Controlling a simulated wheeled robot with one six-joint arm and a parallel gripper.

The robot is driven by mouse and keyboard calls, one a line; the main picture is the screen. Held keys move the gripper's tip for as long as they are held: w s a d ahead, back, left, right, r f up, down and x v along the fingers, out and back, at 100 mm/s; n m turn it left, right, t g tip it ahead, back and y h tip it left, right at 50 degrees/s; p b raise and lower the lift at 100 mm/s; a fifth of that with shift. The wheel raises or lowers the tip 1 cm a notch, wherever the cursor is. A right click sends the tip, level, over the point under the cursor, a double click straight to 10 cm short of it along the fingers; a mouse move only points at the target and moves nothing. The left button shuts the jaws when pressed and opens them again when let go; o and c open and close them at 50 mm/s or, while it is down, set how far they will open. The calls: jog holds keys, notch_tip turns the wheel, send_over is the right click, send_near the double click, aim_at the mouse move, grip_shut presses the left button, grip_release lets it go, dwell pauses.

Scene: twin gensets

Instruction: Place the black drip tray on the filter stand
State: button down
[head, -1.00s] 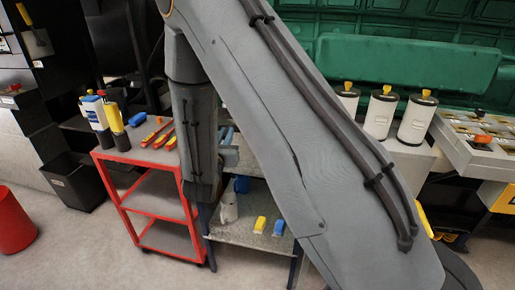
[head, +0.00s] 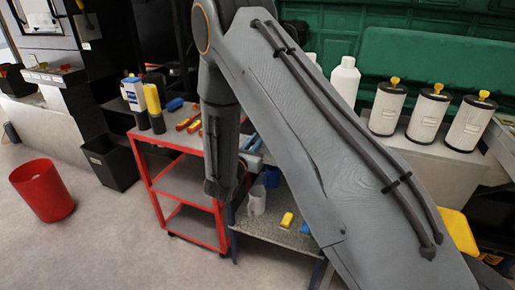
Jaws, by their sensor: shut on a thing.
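My arm crosses the middle of the head view, and its dark forearm hangs down in front of the red cart. My gripper does not show; the wrist end is behind the arm, so what it holds cannot be seen. I cannot make out a black drip tray. Three white filter canisters (head: 429,117) with yellow tops stand on a pale grey bench (head: 410,153) at the right, which may be the filter stand. My arm covers the left part of this bench.
A red cart (head: 187,181) stands left of centre with bottles and tools on top. A low grey table (head: 275,230) holds a whitish jug (head: 256,200) and small yellow and blue items. A black bin (head: 111,163) and red bin (head: 42,190) stand on open floor at left.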

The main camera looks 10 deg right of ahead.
jog(key=shift+f, duration=1.85)
jog(key=c, duration=1.7)
grip_release()
jog(key=shift+c, duration=0.2)
